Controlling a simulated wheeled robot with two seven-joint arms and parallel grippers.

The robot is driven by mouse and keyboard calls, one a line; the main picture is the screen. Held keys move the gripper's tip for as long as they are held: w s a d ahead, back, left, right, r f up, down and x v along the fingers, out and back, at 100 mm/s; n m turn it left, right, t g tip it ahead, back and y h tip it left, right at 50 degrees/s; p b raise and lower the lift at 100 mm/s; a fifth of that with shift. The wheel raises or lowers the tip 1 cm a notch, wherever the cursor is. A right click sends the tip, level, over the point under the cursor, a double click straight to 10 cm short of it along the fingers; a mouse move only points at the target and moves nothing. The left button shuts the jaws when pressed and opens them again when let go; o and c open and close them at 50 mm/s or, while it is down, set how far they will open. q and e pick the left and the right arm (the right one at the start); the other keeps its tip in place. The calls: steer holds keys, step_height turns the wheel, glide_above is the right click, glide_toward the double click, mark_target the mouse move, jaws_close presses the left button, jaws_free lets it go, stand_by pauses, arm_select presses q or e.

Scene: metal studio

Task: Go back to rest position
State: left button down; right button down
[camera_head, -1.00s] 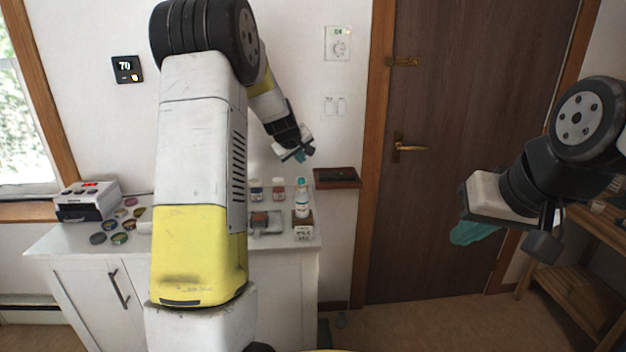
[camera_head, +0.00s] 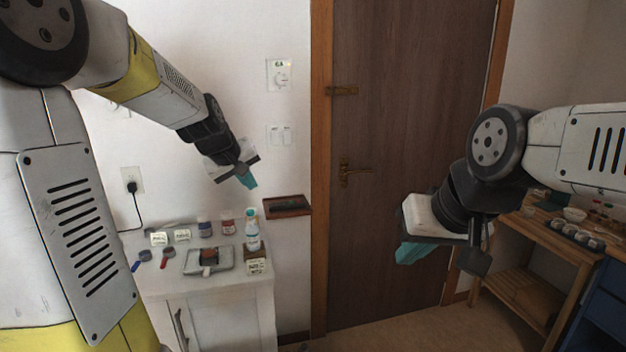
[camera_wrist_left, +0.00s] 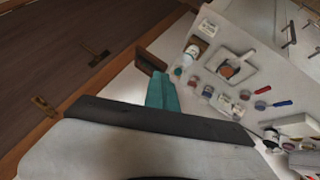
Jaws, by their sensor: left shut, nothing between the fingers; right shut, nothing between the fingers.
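My left gripper (camera_head: 247,179) hangs in the air in front of the white wall, above the white cabinet, with its teal fingers together and empty. Its teal fingers also show in the left wrist view (camera_wrist_left: 162,92), with the cabinet top beyond them. My right gripper (camera_head: 408,252) is in front of the brown door, with its teal fingers pointing down and left, shut and empty. Neither gripper touches anything.
The white cabinet (camera_head: 222,318) bears bottles, small jars, a grey tray (camera_head: 222,262) and coloured tools. A wooden wall shelf (camera_head: 287,207) is beside it. The brown door (camera_head: 395,120) is behind my right gripper. A wooden rack (camera_head: 530,290) stands at right.

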arm_select(q)
steer(key=s+d+m+g, duration=0.2)
steer(key=s+m, duration=0.3)
steer(key=s, duration=2.3)
steer(key=shift+d+f+m, duration=0.4)
steer(key=shift+d+f, duration=0.05)
steer(key=shift+d, duration=0.15)
